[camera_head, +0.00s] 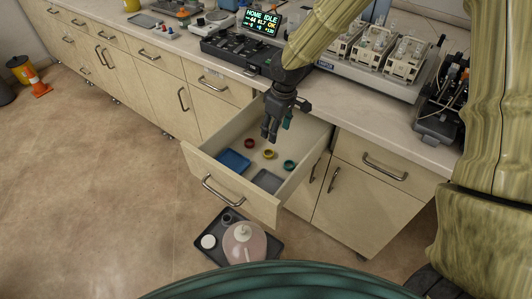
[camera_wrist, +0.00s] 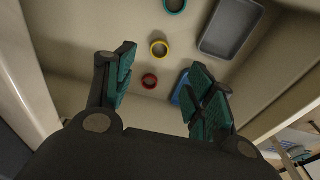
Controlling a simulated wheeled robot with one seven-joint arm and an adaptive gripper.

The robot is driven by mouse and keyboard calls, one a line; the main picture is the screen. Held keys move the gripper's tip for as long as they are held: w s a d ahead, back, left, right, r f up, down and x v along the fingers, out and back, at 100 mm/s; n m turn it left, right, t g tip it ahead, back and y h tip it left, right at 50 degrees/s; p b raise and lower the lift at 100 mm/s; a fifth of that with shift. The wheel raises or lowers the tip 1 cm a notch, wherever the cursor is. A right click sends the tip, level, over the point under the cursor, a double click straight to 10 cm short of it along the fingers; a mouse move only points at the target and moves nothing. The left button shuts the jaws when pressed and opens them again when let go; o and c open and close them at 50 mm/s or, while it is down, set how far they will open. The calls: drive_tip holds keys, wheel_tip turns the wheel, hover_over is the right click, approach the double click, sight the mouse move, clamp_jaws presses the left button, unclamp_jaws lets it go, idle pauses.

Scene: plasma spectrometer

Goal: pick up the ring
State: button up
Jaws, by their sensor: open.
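Three rings lie in the open drawer (camera_head: 219,183). A red ring (camera_head: 249,143) is at the back, a yellow ring (camera_head: 269,154) is in the middle and a teal ring (camera_head: 289,165) is at the right. In the wrist view the red ring (camera_wrist: 150,81) is nearest my gripper, the yellow ring (camera_wrist: 159,49) is beyond it, and the teal ring (camera_wrist: 175,5) is cut by the top edge. My gripper (camera_head: 270,135) points down over the drawer, open and empty. In the wrist view its teal-padded fingers (camera_wrist: 163,85) are apart, with the red ring showing between them.
A blue tray (camera_head: 233,161) and a grey tray (camera_head: 268,181) lie in the drawer's front part. Drawer walls surround the rings. The counter (camera_head: 335,95) with instruments is behind. A dark floor tray (camera_head: 267,254) holds a pinkish jug (camera_head: 244,243) below the drawer.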

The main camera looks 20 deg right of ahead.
drive_tip(key=f, duration=0.2)
approach(268, 155)
drive_tip(key=shift+w+d+f+b, duration=0.15)
drive_tip(key=shift+d+f+b, duration=0.2)
drive_tip(key=shift+f, duration=0.25)
drive_tip(key=shift+w+a+f, duration=0.1)
drive_tip(key=shift+a+f, duration=0.1)
drive_tip(key=shift+f, duration=0.75)
drive_tip(key=shift+s+a+f, duration=0.1)
drive_tip(key=shift+a+f, duration=0.05)
drive_tip(key=shift+f, duration=0.8)
drive_tip(key=shift+w+a+f, duration=0.1)
drive_tip(key=shift+a+f, duration=0.1)
drive_tip(key=shift+f, duration=0.7)
drive_tip(key=c, duration=0.7)
